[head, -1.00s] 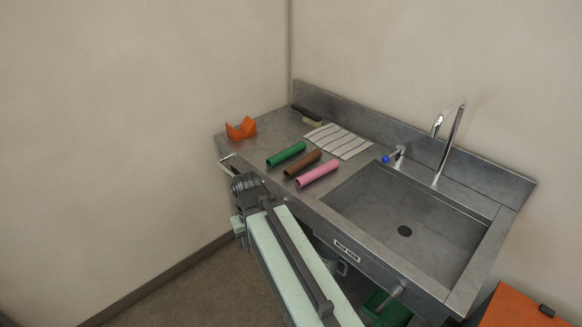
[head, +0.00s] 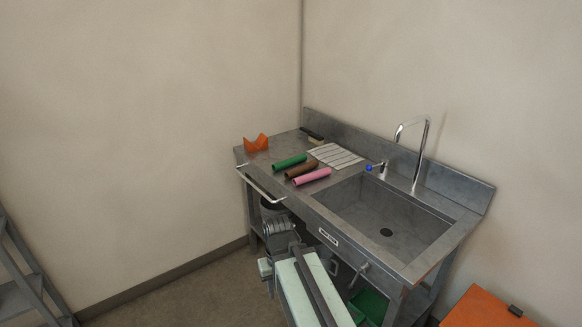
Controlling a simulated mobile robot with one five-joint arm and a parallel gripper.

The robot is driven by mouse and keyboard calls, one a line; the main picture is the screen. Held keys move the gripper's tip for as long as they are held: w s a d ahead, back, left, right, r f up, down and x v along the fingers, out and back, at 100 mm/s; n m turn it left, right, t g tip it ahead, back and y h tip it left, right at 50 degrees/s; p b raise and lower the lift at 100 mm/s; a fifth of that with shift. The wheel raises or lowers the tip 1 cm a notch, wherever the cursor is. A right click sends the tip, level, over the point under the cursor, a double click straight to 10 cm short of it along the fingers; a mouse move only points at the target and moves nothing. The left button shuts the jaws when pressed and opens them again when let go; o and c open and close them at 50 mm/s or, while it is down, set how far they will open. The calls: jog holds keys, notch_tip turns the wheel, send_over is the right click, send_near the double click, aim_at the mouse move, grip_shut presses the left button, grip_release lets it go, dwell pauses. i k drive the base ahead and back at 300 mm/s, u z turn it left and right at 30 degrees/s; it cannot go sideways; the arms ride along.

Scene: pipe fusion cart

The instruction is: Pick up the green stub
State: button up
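The green stub (head: 289,162) is a short tube lying on the steel counter (head: 287,143), left of a brown stub (head: 302,169) and a pink stub (head: 312,177). The three lie roughly parallel and slanted. My arm reaches up from the bottom of the head view, and its end, with my gripper (head: 268,264), is low in front of the cart, below the counter's front edge and apart from the green stub. The fingers are too small and hidden to tell whether they are open or shut.
An orange V-shaped holder (head: 257,143) stands at the back left of the counter. A striped cloth (head: 336,156) and a brush (head: 313,136) lie behind the stubs. A rail (head: 262,188) runs along the front left edge. A sink (head: 384,215) with a tap (head: 421,150) fills the right.

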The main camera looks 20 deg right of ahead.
aim_at(285, 164)
jog(key=z, duration=0.35)
jog(key=i, duration=1)
jog(key=z, duration=0.05)
jog(key=k, duration=0.5)
jog(key=u, duration=0.8)
jog(key=i, duration=1.05)
jog(key=u, duration=0.85)
jog(key=i, duration=0.65)
jog(key=z, duration=0.1)
